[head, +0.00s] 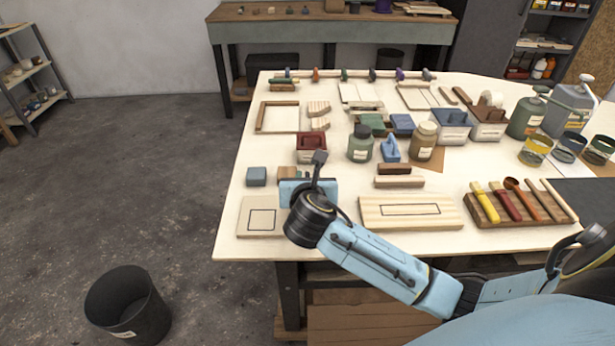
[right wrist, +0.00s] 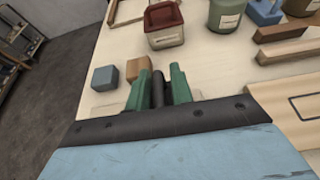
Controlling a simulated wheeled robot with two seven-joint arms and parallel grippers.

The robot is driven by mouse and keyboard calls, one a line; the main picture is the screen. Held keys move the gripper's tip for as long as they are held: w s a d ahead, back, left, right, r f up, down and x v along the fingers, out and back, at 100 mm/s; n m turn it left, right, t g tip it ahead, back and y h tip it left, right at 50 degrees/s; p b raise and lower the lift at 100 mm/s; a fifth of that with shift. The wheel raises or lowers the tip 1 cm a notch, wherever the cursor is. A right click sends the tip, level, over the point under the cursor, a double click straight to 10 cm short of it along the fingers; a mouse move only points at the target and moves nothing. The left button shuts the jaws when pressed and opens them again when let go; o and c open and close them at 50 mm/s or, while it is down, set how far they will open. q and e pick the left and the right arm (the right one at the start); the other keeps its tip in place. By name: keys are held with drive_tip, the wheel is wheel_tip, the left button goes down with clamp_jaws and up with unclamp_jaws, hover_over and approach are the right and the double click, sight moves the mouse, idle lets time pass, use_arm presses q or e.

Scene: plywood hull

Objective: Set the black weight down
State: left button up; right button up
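My right gripper (right wrist: 158,80) points down over the near left part of the table, and its green fingers stand either side of a dark, narrow piece, which I take to be the black weight (right wrist: 157,90). The fingers appear closed on it. Its lower part is hidden behind the gripper body, and I cannot tell whether it touches the table. In the head view my right gripper (head: 308,190) hides the weight. A blue-grey cube (head: 256,176) and a wooden cube (head: 289,172) are close by; they also show in the right wrist view. My left gripper is not in view.
A pale board with a square outline (head: 262,230) lies at the table's near left corner. A wooden board with a rectangle outline (head: 440,216) lies right of the gripper. A red bin (head: 311,155), jars and wooden bars stand behind. A black bucket (head: 140,320) is on the floor.

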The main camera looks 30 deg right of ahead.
drive_tip(key=shift+o, duration=0.8)
drive_tip(key=shift+r, duration=0.15)
drive_tip(key=p+v, duration=0.2)
drive_tip(key=v, duration=1)
